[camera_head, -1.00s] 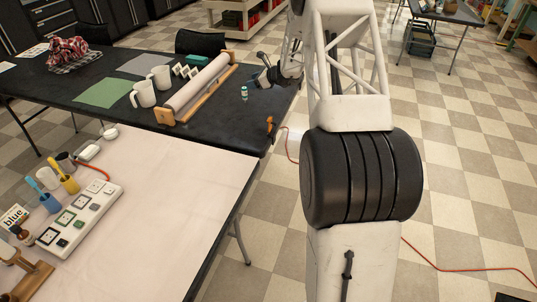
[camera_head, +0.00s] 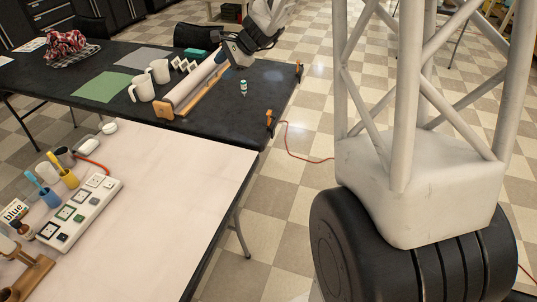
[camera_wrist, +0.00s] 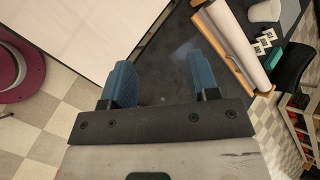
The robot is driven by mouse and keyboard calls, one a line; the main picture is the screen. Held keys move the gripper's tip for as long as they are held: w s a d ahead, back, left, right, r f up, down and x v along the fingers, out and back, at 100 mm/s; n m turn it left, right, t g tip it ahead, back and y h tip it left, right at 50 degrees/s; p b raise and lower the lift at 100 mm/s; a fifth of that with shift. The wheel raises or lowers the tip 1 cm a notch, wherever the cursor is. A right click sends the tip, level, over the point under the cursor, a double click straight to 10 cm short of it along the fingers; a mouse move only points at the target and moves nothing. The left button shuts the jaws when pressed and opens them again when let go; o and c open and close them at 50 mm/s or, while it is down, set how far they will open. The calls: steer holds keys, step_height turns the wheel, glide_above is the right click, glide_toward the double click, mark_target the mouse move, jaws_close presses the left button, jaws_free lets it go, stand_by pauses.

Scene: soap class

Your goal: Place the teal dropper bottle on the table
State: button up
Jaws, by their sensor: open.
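A small bottle with a teal body and pale parts (camera_head: 243,87) stands upright on the black table (camera_head: 262,100), right of the paper roll; I take it as the teal dropper bottle. My gripper (camera_head: 238,54) is behind and above it in the head view, apart from it, over the far end of the roll. In the wrist view my gripper (camera_wrist: 163,75) has its two blue fingers spread wide, with nothing held between them. Dark table surface shows beyond the fingers. I cannot clearly make out the bottle in the wrist view.
The paper roll (camera_head: 193,81) on its wooden holder stands left of the bottle, with white mugs (camera_head: 143,90) beyond it. An orange clamp (camera_head: 268,118) sits on the table edge. A pale table (camera_head: 170,200) in front holds a switch board (camera_head: 80,212).

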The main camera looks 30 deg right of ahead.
steer(key=s+a+r+n+g+h, duration=0.1)
steer(key=s+a+r+n, duration=0.1)
steer(key=s, duration=0.5)
steer(key=s+a+r+n+h, duration=0.1)
steer(key=s+a+r+n, duration=0.15)
steer(key=s, duration=0.55)
steer(key=s+a+r+n+g+h, duration=0.1)
steer(key=s+a+n, duration=0.2)
steer(key=s, duration=0.4)
steer(key=s+f+n+h, duration=0.1)
steer(key=s+n+h, duration=0.3)
steer(key=s, duration=1.8)
steer(key=n, duration=0.3)
steer(key=shift+s+d+f+n+h, duration=0.3)
steer(key=shift+s+d+f+n, duration=0.05)
steer(key=shift+d+f, duration=0.05)
steer(key=shift+o, duration=0.4)
steer(key=shift+w, duration=0.1)
